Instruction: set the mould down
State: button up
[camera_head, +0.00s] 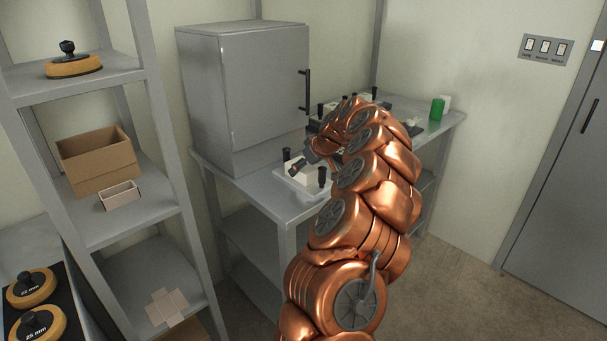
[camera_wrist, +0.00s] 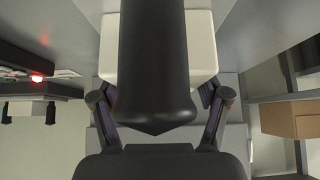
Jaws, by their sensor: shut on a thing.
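The mould (camera_head: 297,174) is a pale block with upright black posts, at the front part of the grey bench in the head view. In the wrist view its pale body (camera_wrist: 201,45) shows behind a large dark rounded handle (camera_wrist: 155,70). My gripper (camera_wrist: 157,98) has a finger on each side of this handle and is shut on the mould. My copper arm hides part of the mould and of my gripper in the head view. I cannot tell whether the mould's underside touches the bench.
A grey cabinet (camera_head: 262,85) stands on the bench (camera_head: 255,188), left of my arm. Dark-handled equipment and a green cup (camera_head: 437,109) stand farther back. Left shelves hold a cardboard box (camera_head: 97,165), a smaller box (camera_head: 119,196) and a round black-knobbed piece (camera_head: 73,67).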

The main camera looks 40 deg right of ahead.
jog(key=shift+c, duration=0.6)
jog(key=shift+r, duration=0.15)
jog(key=shift+d+r, duration=0.1)
jog(key=shift+r, duration=0.55)
jog(key=shift+r+b, duration=0.35)
jog(key=shift+r, duration=0.7)
jog(key=s+a+r+b, duration=0.1)
jog(key=s+a+b, duration=0.1)
jog(key=s+a, duration=0.7)
jog(key=shift+s+a+r+b, duration=0.2)
jog(key=shift+s+a+b, duration=0.15)
jog(key=shift+s, duration=1.5)
